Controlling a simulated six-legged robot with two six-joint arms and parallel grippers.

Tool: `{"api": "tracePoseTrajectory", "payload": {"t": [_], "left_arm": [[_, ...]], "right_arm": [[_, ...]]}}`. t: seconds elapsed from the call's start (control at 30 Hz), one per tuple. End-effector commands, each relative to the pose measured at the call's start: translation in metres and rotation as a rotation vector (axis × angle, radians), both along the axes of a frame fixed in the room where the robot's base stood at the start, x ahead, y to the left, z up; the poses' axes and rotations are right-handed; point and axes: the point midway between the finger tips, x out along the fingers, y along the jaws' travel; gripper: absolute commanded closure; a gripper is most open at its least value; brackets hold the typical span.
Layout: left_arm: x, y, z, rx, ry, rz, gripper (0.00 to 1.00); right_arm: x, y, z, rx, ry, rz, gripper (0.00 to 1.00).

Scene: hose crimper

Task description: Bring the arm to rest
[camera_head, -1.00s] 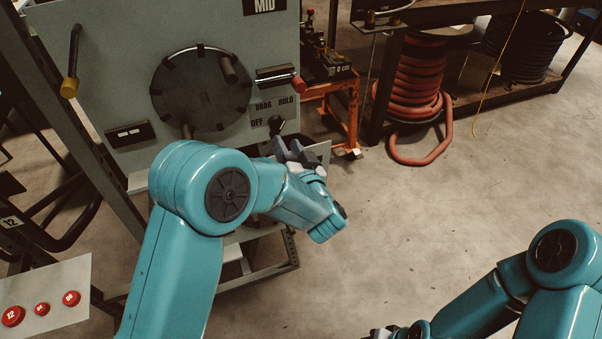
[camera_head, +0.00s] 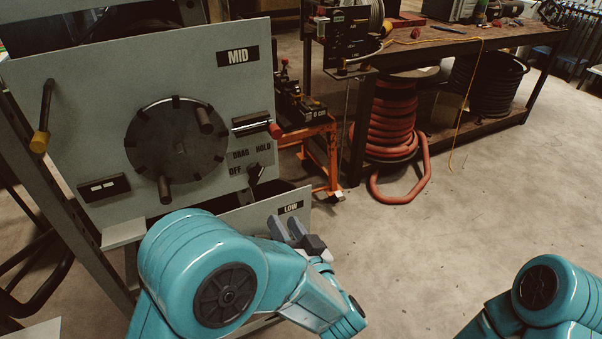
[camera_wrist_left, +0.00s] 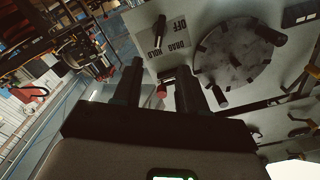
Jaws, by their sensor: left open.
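My left arm is teal and comes in from the lower left in the head view. Its left gripper (camera_head: 290,232) is open and empty, in front of the lower part of the grey panel (camera_head: 75,110). In the left wrist view the two dark fingers (camera_wrist_left: 160,85) stand apart with nothing between them. A black switch (camera_head: 255,173) marked DRAG, HOLD and OFF sits on the panel above the gripper, apart from it. My right arm shows at the lower right; its gripper is out of view.
The panel carries a round dark dial (camera_head: 177,140) with pegs and a red-tipped lever (camera_head: 258,125). An orange stand (camera_head: 325,150) is right of it. A dark workbench (camera_head: 440,50) stands behind with a red hose coil (camera_head: 392,125) under it. The floor at right is clear.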

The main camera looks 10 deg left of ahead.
Motion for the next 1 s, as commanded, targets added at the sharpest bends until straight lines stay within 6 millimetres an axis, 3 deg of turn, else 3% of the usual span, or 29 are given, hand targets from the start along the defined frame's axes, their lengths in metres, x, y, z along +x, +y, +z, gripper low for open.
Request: {"api": "tracePoseTrajectory", "payload": {"t": [0.1, 0.17, 0.27, 0.37, 0.4, 0.5, 0.6, 0.7, 0.83, 0.9, 1.0], "left_arm": [[0.001, 0.004, -0.001, 0.0, 0.003, 0.007, 0.58], [0.003, 0.016, -0.007, 0.001, 0.013, 0.034, 0.58], [0.007, 0.061, -0.029, 0.009, 0.064, 0.129, 0.58], [0.003, 0.125, -0.077, 0.035, 0.177, 0.2, 0.58], [0.001, 0.144, -0.105, 0.009, 0.244, 0.173, 0.58], [-0.016, 0.164, -0.186, -0.184, 0.411, 0.047, 0.58], [-0.056, 0.147, -0.258, -0.476, 0.596, -0.084, 0.58], [-0.11, 0.106, -0.302, -0.77, 0.798, -0.185, 0.58], [-0.175, 0.051, -0.316, -1.031, 1.046, -0.257, 0.58], [-0.203, 0.035, -0.316, -1.123, 1.158, -0.252, 0.58], [-0.224, 0.026, -0.315, -1.21, 1.244, -0.195, 0.58]], "right_arm": [[0.0, 0.0, 0.0, 0.0, 0.0, 0.0, 0.52], [0.0, 0.0, 0.0, 0.0, 0.0, 0.0, 0.52], [0.0, 0.0, 0.0, 0.0, 0.0, 0.0, 0.52], [0.0, 0.0, 0.0, 0.0, 0.0, 0.0, 0.52], [0.0, 0.0, 0.0, 0.0, 0.0, 0.0, 0.52], [0.0, 0.0, 0.0, 0.0, 0.0, 0.0, 0.52], [0.0, 0.0, 0.0, 0.0, 0.0, 0.0, 0.52], [0.0, 0.0, 0.0, 0.0, 0.0, 0.0, 0.52], [0.0, 0.0, 0.0, 0.0, 0.0, 0.0, 0.52], [0.0, 0.0, 0.0, 0.0, 0.0, 0.0, 0.52], [0.0, 0.0, 0.0, 0.0, 0.0, 0.0, 0.52]]}}
